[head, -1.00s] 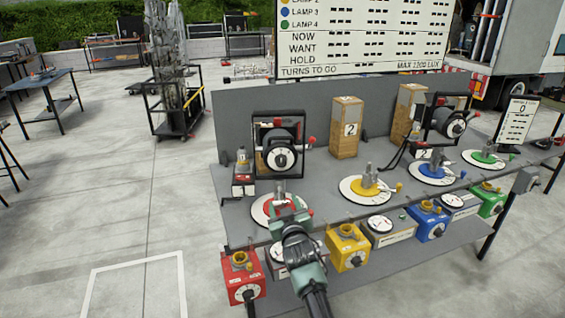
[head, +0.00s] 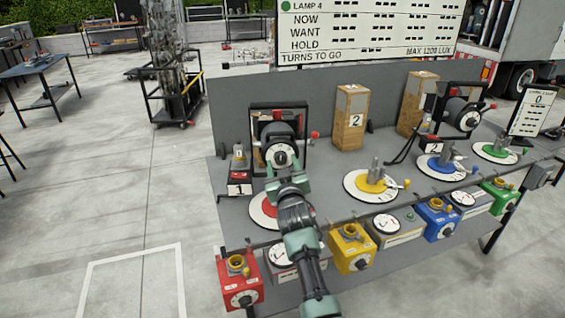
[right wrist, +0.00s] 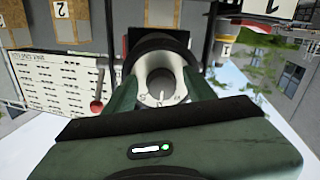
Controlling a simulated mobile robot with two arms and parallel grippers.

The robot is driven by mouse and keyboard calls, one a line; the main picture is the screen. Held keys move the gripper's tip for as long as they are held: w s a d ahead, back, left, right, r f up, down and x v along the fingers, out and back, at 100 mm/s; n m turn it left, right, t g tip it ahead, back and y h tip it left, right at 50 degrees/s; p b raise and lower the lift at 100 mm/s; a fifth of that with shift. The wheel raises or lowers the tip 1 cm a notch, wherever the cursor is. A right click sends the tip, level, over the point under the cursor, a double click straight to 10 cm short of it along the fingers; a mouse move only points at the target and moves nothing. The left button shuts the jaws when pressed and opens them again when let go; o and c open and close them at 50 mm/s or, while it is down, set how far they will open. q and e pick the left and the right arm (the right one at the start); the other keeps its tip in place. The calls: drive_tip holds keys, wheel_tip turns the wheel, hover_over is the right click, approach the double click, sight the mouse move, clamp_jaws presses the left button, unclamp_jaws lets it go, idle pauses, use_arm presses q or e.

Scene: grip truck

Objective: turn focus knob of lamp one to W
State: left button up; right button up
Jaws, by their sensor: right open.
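Lamp one is a black lamp (head: 303,116) in a frame at the left end of the bench, with a red handle on its right side. Its focus knob (head: 281,154) is a pale round dial on its front. My right gripper (head: 284,172) is open in front of the knob, and my arm covers part of the red turntable below. In the right wrist view, the knob (right wrist: 162,84) lies between the two green fingers of my gripper (right wrist: 163,96). Small letters show on the dial, too blurred to read surely. I cannot tell whether the fingers touch it. My left gripper is not in view.
A red box (head: 240,290) and a yellow box (head: 351,258) stand on the lower shelf. The yellow turntable (head: 352,186) and a wooden block marked 2 (head: 351,105) are right of lamp one. A grey panel (head: 230,115) stands behind. A white board (head: 370,40) rises behind it.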

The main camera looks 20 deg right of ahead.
drive_tip(key=shift+s+a+r, duration=0.1)
drive_tip(key=shift+s+r, duration=0.1)
drive_tip(key=shift+s, duration=0.05)
drive_tip(key=shift+s+a+r, duration=0.15)
drive_tip(key=shift+s+r, duration=0.05)
drive_tip(key=shift+s, duration=0.1)
drive_tip(key=c, duration=0.8)
clamp_jaws()
drive_tip(key=shift+n, duration=0.8)
drive_tip(key=n+p, duration=0.1)
drive_tip(key=n, duration=0.3)
drive_tip(key=shift+r+n, duration=0.1)
drive_tip(key=shift+n, duration=0.2)
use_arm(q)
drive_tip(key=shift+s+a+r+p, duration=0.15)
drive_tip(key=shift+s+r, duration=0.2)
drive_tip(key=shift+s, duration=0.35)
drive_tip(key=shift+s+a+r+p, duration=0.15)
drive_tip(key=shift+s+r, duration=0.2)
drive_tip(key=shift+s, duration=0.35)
use_arm(e)
drive_tip(key=shift+d+n+g, duration=0.2)
drive_tip(key=shift+n+g, duration=0.1)
drive_tip(key=shift+n, duration=0.9)
drive_tip(key=shift+r, duration=0.1)
